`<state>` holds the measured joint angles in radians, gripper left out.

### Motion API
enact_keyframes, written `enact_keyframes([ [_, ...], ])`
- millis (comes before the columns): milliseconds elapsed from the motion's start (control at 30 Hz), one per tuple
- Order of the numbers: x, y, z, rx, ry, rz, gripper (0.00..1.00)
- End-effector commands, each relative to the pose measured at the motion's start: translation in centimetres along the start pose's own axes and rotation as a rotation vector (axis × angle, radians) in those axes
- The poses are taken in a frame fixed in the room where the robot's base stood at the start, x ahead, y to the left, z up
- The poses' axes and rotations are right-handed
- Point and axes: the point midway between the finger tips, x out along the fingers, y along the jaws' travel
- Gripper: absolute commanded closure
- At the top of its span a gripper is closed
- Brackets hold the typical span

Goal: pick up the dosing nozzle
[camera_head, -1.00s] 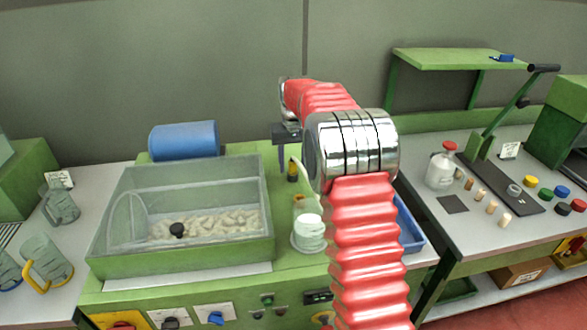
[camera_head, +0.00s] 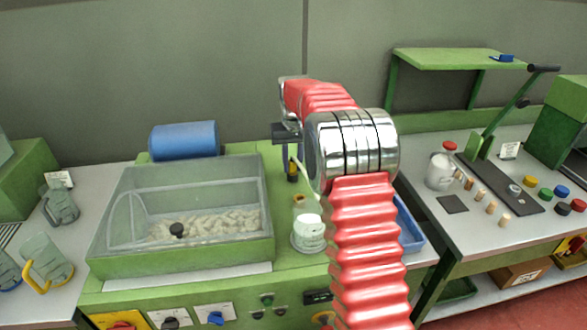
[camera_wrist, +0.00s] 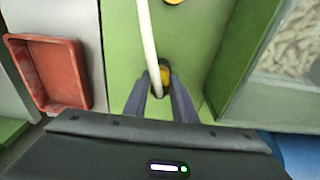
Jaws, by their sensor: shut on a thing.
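The dosing nozzle is a small black and yellow piece on a cream hose. In the wrist view the nozzle (camera_wrist: 165,74) sits between the tips of my gripper (camera_wrist: 159,85), which is shut on it. The cream hose (camera_wrist: 147,40) runs up from there. In the head view the nozzle (camera_head: 293,172) shows left of my arm, over the green machine top. My gripper (camera_head: 286,150) reaches down to it and is partly hidden by my wrist.
A clear-lidded hopper (camera_head: 180,205) of corks stands to the left. A white-capped jar (camera_head: 309,232) stands in front of the nozzle. A blue tray (camera_head: 409,228) lies to the right; a red tray (camera_wrist: 50,70) shows in the wrist view.

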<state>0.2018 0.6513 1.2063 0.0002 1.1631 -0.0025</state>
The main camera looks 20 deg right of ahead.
Motion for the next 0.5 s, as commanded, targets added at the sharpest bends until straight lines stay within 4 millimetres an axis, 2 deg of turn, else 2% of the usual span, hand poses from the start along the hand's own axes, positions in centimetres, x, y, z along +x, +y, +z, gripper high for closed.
enact_keyframes([
  [100, 0.0, 0.0, 0.0, 0.0, 0.0, 0.0, 1.0],
  [367, -0.1, 0.0, 0.0, 0.0, 0.001, 0.0, 1.0],
  [500, -1.0, 0.0, -0.2, 0.0, 0.003, 0.0, 1.0],
])
